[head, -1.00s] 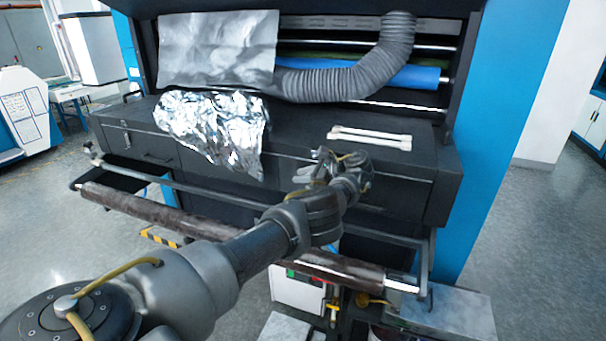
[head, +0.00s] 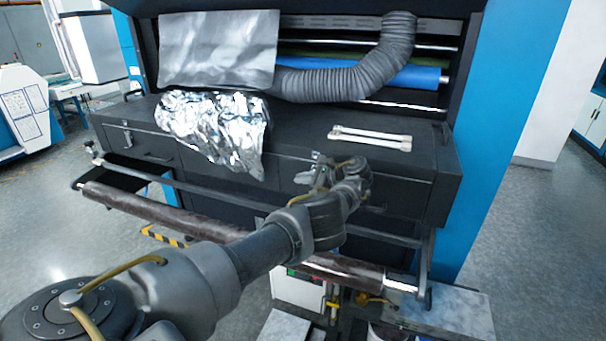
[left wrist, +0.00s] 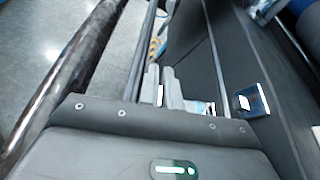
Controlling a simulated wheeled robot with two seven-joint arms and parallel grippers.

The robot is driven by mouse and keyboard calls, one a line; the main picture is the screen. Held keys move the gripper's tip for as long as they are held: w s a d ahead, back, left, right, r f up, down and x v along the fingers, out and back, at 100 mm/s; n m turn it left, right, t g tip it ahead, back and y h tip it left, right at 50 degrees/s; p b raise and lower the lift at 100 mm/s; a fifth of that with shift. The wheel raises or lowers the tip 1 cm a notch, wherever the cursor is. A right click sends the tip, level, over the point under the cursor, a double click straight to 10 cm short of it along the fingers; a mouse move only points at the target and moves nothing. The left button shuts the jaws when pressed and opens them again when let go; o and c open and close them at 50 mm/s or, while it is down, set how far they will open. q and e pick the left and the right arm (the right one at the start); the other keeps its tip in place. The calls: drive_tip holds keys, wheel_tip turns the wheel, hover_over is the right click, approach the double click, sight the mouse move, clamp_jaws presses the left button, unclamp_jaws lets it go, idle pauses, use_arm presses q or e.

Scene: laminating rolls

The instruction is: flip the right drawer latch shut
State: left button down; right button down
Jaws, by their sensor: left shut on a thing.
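The right drawer latch is a small bright metal catch (head: 318,157) on the front of the dark drawer unit (head: 400,190). In the left wrist view it is a silver catch (left wrist: 251,101) on the dark face, right of my fingers. My left gripper (head: 304,179) is just below and left of the latch in the head view. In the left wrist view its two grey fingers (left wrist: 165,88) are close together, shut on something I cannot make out. A gap shows between these fingers and the catch. My right gripper is not in view.
A dark roll (head: 190,218) and a thin rail (head: 200,186) run along the front. Crumpled foil (head: 215,130) hangs over the drawer edge. Two white bars (head: 370,138) lie on top. A grey hose (head: 345,88) curves behind. A left latch (head: 127,135) sits far left.

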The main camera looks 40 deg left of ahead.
sight(308, 186)
use_arm(q)
drive_tip(key=w+f+n+t+y+b, duration=0.1)
drive_tip(key=f+n+b, duration=0.1)
drive_tip(key=n+b, duration=0.1)
drive_tip(key=w+f+n+t+y+b, duration=0.1)
drive_tip(key=f+n+y+b, duration=0.1)
drive_tip(key=n+b, duration=0.2)
drive_tip(key=w+a+f+n+t+y+b, duration=0.1)
drive_tip(key=w+f+n+b, duration=0.1)
drive_tip(key=b, duration=0.5)
drive_tip(key=shift+a+f+n+t, duration=0.1)
drive_tip(key=shift+f+n+t, duration=0.3)
drive_tip(key=shift+n, duration=0.3)
drive_tip(key=shift+w+r+n+y+b, duration=0.15)
drive_tip(key=shift+r+n+y+b, duration=0.2)
drive_tip(key=shift+b, duration=0.7)
drive_tip(key=c, duration=1.6)
unclamp_jaws()
drive_tip(key=shift+a, duration=0.1)
